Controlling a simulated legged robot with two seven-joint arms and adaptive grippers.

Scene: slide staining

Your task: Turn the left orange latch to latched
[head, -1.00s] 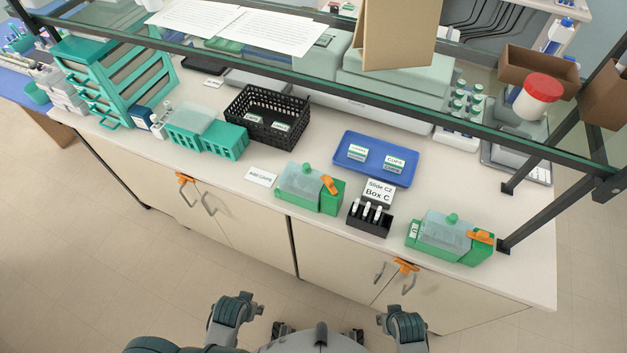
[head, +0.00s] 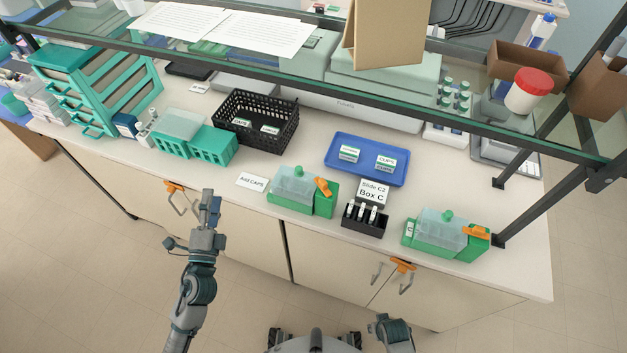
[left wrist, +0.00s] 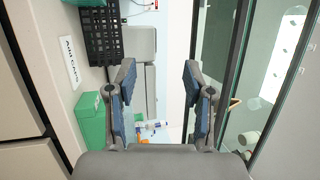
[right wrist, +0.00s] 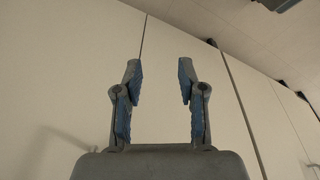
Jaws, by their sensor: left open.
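An orange latch (head: 323,187) sits on the end of the left green box (head: 288,201), which has a clear lid with a green knob. A second orange latch (head: 476,232) is on the right green box (head: 422,243). More orange latches are on the cabinet doors, one at the left (head: 174,186) and one at the right (head: 403,265). My left gripper (head: 208,197) is raised at the counter's front edge, left of the left green box and apart from it. In the left wrist view it is open and empty (left wrist: 158,75). My right gripper (right wrist: 158,75) is open and empty, facing cabinet fronts.
An "Add CAPS" card (head: 252,181) lies left of the left green box. A black slide holder (head: 364,226) stands between the boxes, with a blue tray (head: 337,175) behind. A black basket (head: 285,139) is farther left. A glass shelf edge (head: 330,100) crosses above the counter.

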